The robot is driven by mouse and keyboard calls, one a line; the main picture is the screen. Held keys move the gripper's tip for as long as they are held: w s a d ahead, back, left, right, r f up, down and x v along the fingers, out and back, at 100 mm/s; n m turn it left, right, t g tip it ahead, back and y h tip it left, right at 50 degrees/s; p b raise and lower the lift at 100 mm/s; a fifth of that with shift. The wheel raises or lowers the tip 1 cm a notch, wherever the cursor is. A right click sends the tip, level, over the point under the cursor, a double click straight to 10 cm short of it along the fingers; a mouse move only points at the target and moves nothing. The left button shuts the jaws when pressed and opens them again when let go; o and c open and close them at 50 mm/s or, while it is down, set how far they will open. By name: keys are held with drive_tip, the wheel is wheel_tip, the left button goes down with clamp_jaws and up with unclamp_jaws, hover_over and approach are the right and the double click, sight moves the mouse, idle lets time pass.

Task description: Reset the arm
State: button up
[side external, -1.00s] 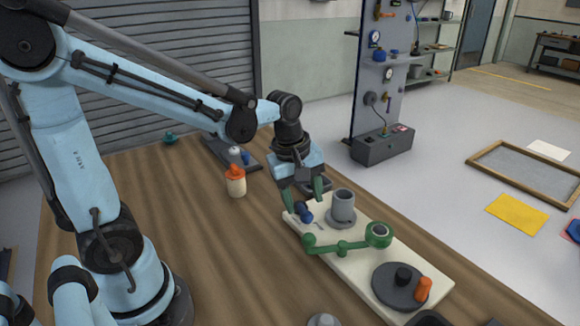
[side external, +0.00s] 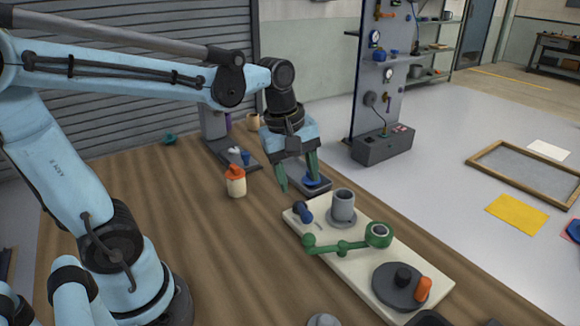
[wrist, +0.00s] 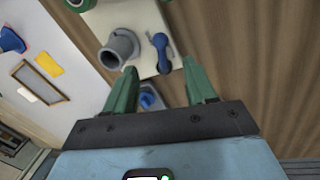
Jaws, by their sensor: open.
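My gripper (side external: 298,184) is open and empty, with its green fingers spread above the far end of the cream board (side external: 352,262). The gripper also shows in the wrist view (wrist: 165,80), with nothing between the fingers. The board carries a grey cylinder (side external: 343,205), a blue-knobbed part (side external: 304,212), a green linkage arm (side external: 342,247) and a dark round disc (side external: 397,290) with an orange handle (side external: 423,289). In the wrist view the grey cylinder (wrist: 120,48) and the blue part (wrist: 160,50) lie beyond the fingertips.
An orange-capped bottle (side external: 236,182) stands left of the gripper on the wooden table (side external: 215,245). A grey stand (side external: 222,145) is behind it. A small grey tray with a blue piece (side external: 313,182) sits behind the fingers. The middle of the table is clear.

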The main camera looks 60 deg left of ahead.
drive_tip(key=s+m+t, duration=0.1)
drive_tip(key=m, duration=0.4)
drive_tip(key=s+d+m+t, duration=0.1)
drive_tip(key=m+t, duration=0.1)
drive_tip(key=m, duration=0.3)
drive_tip(key=s+f+m+t, duration=0.1)
drive_tip(key=m, duration=0.4)
drive_tip(key=shift+s+d+f+t+y, duration=0.1)
drive_tip(key=shift+s+d+t+y, duration=0.2)
drive_tip(key=shift+s+d, duration=0.1)
